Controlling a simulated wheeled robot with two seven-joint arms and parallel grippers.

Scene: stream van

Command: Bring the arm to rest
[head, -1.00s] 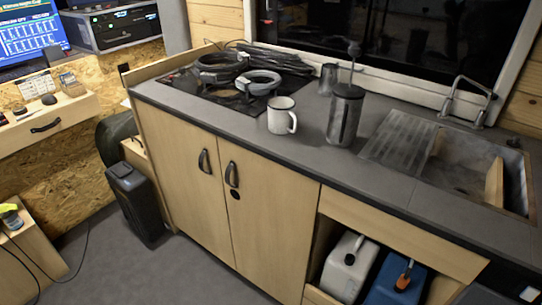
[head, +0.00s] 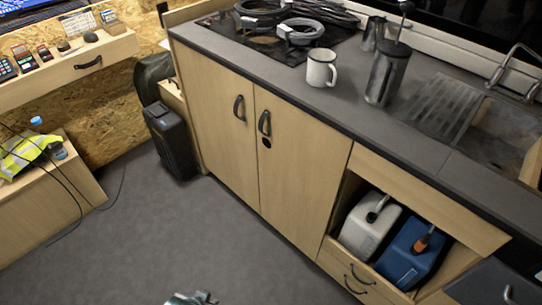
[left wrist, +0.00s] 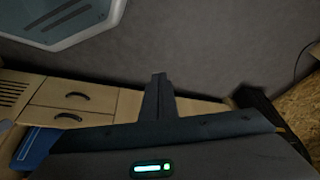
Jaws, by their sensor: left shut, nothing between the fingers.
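My left gripper (head: 190,299) just enters at the bottom edge of the head view, mostly cut off, over the grey floor. In the left wrist view its fingers (left wrist: 158,82) are together, with nothing between them. They point over bare floor and touch nothing that I can see. My right gripper is in neither view.
The kitchen counter (head: 300,88) carries a hob, a white mug (head: 321,68) and a metal press pot (head: 386,76). Two canisters, white (head: 366,232) and blue (head: 412,255), sit in the open bay. A black case (head: 170,140) stands left of the cupboard. The middle floor (head: 150,235) is clear.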

